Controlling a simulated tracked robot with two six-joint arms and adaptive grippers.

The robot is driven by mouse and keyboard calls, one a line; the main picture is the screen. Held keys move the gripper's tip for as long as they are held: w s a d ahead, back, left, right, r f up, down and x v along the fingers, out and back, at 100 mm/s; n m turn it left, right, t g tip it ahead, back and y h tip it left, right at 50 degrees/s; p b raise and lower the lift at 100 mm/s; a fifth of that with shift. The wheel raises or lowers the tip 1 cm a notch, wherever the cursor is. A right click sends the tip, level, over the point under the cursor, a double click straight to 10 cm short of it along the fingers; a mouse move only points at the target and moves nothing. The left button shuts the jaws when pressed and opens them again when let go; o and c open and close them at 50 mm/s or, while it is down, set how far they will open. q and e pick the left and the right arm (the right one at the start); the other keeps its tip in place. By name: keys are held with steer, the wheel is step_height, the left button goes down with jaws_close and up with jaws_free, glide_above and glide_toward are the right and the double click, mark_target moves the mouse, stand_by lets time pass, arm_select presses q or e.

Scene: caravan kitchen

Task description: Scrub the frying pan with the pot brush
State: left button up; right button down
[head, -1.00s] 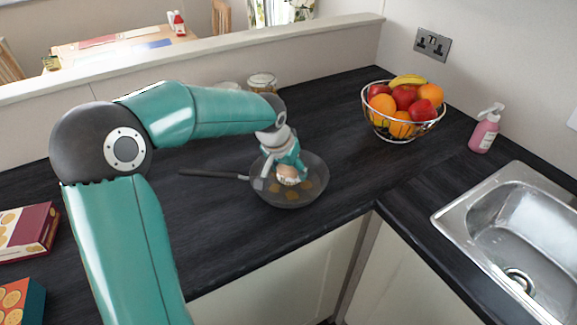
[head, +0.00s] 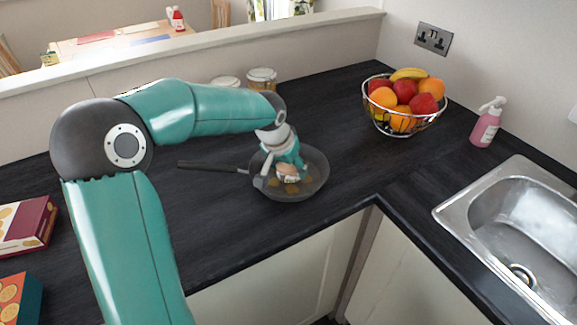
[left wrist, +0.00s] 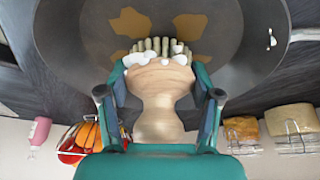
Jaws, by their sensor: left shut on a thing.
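The dark grey frying pan (head: 317,180) sits on the black worktop, its handle pointing left. Brown stains (head: 291,188) mark its inside. They also show in the left wrist view (left wrist: 130,22). My left gripper (head: 283,170) is over the pan, pointing down, shut on the pot brush. In the left wrist view the brush (left wrist: 160,95) has a pale wooden body between the teal fingers and short bristles facing the pan floor. White foam (left wrist: 140,60) clings around the bristles. The bristles are at or just above the pan floor; exact contact cannot be told. My right gripper is not in view.
A wire fruit bowl (head: 405,118) stands right of the pan. A pink soap bottle (head: 486,124) stands by the sink (head: 520,225). Jars (head: 262,77) stand behind my left arm. Boxes (head: 27,225) lie at the far left. The worktop between pan and bowl is clear.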

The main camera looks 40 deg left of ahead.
arm_select(q)
steer(key=shift+f+b, duration=0.4)
steer(key=shift+f, duration=0.1)
steer(key=shift+r, duration=0.1)
